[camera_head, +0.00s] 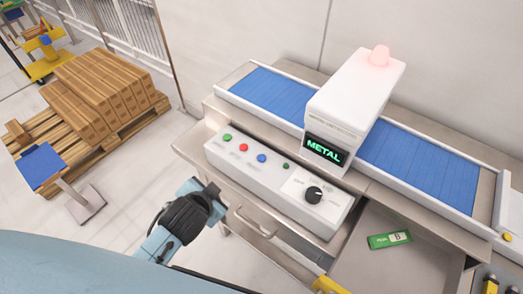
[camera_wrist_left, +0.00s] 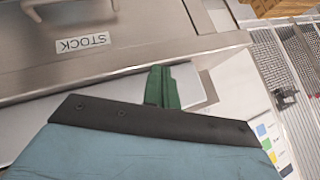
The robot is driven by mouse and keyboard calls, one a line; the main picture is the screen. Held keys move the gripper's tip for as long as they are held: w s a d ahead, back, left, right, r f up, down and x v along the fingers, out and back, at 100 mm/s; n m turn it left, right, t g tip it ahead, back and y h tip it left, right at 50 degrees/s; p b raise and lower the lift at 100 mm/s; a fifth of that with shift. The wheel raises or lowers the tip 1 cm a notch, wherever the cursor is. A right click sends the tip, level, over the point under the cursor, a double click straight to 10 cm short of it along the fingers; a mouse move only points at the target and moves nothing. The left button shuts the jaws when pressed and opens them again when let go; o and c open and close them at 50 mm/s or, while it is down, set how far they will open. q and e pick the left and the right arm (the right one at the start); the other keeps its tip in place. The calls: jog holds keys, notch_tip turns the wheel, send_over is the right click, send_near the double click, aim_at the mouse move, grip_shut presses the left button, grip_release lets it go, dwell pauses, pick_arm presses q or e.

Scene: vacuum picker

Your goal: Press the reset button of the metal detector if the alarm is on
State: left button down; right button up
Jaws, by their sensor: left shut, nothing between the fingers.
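The white metal detector (camera_head: 350,95) straddles a blue conveyor belt. Its top lamp (camera_head: 380,55) glows pale red, and its dark display (camera_head: 325,150) reads "METAL" in green. The control panel (camera_head: 275,185) in front carries green (camera_head: 227,138), red (camera_head: 243,147), blue (camera_head: 262,158) and small dark green (camera_head: 286,167) buttons, plus a black knob (camera_head: 314,195). Their labels are too small to read. My left arm is low, left of the panel, apart from the buttons. My left gripper's green fingers (camera_wrist_left: 162,88) are shut and empty in the left wrist view, near a drawer marked "STOCK" (camera_wrist_left: 84,42).
The blue conveyor (camera_head: 270,97) runs along the bench. A green card marked "B" (camera_head: 390,240) lies in an open tray or drawer (camera_head: 375,270) at the lower right. A pallet of brown boxes (camera_head: 105,90) and a blue-topped stand (camera_head: 40,165) are at the left.

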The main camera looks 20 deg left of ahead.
pick_arm(q)
jog(key=w+d+r+m+t+h, duration=0.1)
jog(key=w+d+r+m+t, duration=0.3)
jog(key=r, duration=0.7)
jog(key=w+d+r+m+t+h, duration=0.15)
jog(key=w+r+m+t, duration=0.4)
jog(key=r, duration=0.55)
jog(key=s+d+r+m+g+h, duration=0.2)
jog(key=d+r+m+g+h, duration=0.2)
jog(key=d+m+h, duration=0.65)
jog(key=s+d+r+m+g+h, duration=0.1)
jog(key=d+r+m+g+h, duration=0.4)
jog(key=m, duration=1.1)
jog(key=w+a+f+m+g+y+p, duration=0.1)
jog(key=w+a+f+m+g+y, duration=0.1)
jog(key=a+f+m+y, duration=0.8)
notch_tip(320, 180, down, 4)
jog(key=shift+w+a+r+m+g, duration=0.25)
jog(key=shift+w+a+m+g, duration=0.1)
jog(key=shift+w+a+m, duration=0.65)
